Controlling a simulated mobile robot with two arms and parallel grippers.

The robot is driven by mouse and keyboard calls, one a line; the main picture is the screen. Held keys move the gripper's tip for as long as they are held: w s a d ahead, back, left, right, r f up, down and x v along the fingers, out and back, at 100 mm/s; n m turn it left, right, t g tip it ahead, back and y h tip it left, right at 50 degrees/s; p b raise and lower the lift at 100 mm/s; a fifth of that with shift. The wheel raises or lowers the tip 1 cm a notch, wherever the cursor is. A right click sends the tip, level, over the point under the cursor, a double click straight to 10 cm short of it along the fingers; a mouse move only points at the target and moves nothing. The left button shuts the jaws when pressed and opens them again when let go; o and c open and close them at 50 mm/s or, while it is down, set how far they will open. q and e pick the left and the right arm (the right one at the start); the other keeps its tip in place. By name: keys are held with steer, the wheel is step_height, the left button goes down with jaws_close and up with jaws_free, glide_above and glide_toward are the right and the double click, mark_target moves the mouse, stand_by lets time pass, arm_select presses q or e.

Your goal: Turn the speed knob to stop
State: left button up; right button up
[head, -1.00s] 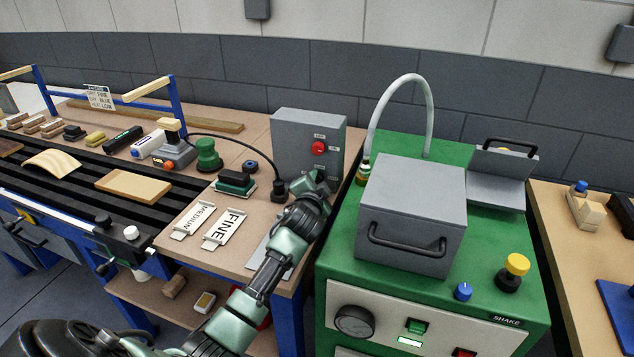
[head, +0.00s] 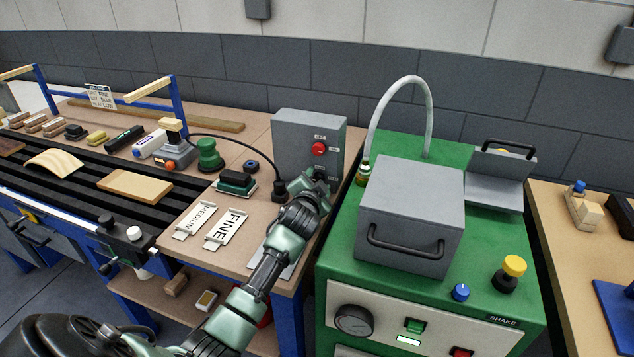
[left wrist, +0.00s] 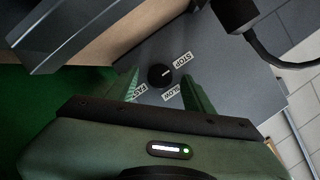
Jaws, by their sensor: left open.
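The speed knob (left wrist: 159,75) is a small black round knob on a grey panel (left wrist: 214,84). Labels around it read STOP (left wrist: 183,60), SLOW (left wrist: 171,93) and FAST (left wrist: 137,92). Its small pale mark points to the right, towards the STOP and SLOW side; the exact setting is hard to tell. My left gripper (left wrist: 160,84) is open, with one finger on each side of the knob; contact is not clear. In the head view, my left gripper (head: 319,177) is at the lower front of the grey control box (head: 290,142) and hides the knob.
A red button (head: 319,149) is on the box above my gripper. A plug with a black cable (head: 279,188) stands close to its left. A green machine (head: 335,270) with a grey lidded box (head: 412,205) is to the right. FINE and MEDIUM plates (head: 227,229) lie on the bench.

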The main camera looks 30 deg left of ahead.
arm_select(q)
steer(key=v, duration=0.7)
steer(key=shift+s+d+r, duration=0.1)
steer(key=shift+s+d, duration=0.1)
steer(key=shift+s, duration=0.15)
